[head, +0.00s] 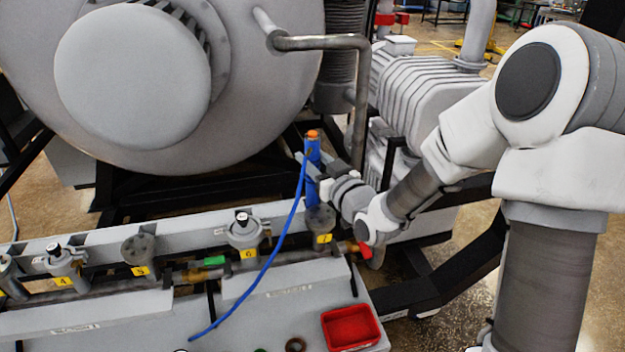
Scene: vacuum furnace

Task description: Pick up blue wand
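The blue wand (313,148) stands upright with an orange tip, above the holder (320,217) by the yellow label 7. A thin blue hose (280,240) runs from near its top down to the lower left. My gripper (312,172) reaches in from the right, with its fingers at the wand's middle. The fingers overlap the wand in this view, and I cannot tell whether they are closed on it. Whether the wand's lower end is seated in the holder is also unclear.
A row of numbered holders (243,232) lines the grey bench to the left. A red tray (351,327) sits at the bench's front right. The large grey furnace (250,110) and a bent pipe (320,42) stand behind the wand. A ribbed grey pump (425,95) stands behind my arm.

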